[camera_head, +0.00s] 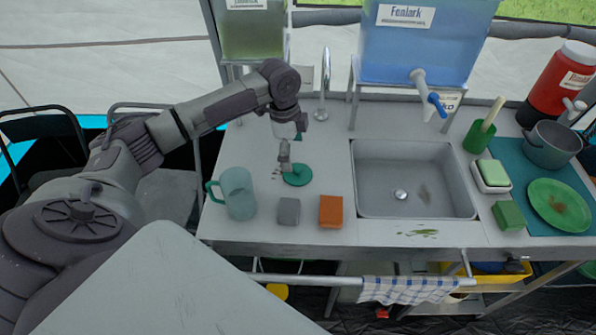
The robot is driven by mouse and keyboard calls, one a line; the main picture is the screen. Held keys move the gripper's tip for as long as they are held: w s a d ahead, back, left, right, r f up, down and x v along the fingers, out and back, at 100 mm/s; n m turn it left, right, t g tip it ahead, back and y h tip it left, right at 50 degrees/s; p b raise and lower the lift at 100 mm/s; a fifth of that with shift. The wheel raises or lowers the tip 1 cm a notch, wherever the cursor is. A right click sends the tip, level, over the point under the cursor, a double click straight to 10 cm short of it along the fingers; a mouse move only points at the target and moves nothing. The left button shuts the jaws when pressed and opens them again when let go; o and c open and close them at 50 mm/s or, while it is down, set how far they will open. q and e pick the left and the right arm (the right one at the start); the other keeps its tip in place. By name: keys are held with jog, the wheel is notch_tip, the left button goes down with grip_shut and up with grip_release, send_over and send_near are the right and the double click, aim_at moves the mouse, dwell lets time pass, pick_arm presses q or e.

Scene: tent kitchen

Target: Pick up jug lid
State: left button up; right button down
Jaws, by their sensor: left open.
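The jug lid is a flat green disc (298,176) lying on the grey counter (330,155) left of the sink. My left gripper (285,165) is open, pointing down just over the lid's left edge. I cannot tell whether its fingers touch the lid. A teal translucent jug (239,194) with a handle on its left stands upright at the counter's left front, left of the lid. My right gripper is not in view.
A grey block (288,211) and an orange block (331,211) sit in front of the lid. The sink (410,185) is to the right. A faucet (324,85) and the blue water tank (420,40) stand behind. A green plate (558,204) lies far right.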

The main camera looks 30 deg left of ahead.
aim_at(296, 168)
pick_arm(q)
jog(key=shift+w+f, duration=0.1)
jog(key=shift+f, duration=0.4)
jog(key=shift+d+f, duration=0.2)
jog(key=shift+f, duration=0.35)
jog(key=f, duration=0.1)
jog(key=f+p, duration=0.1)
jog(key=f, duration=0.1)
jog(key=shift+w+d+f, duration=0.2)
jog(key=shift+d+f, duration=0.05)
jog(key=shift+f, duration=0.3)
jog(key=shift+c, duration=0.3)
jog(key=c, duration=0.8)
jog(key=shift+s, duration=0.2)
jog(key=c, duration=0.8)
jog(key=shift+f, duration=0.15)
jog(key=shift+c, duration=0.8)
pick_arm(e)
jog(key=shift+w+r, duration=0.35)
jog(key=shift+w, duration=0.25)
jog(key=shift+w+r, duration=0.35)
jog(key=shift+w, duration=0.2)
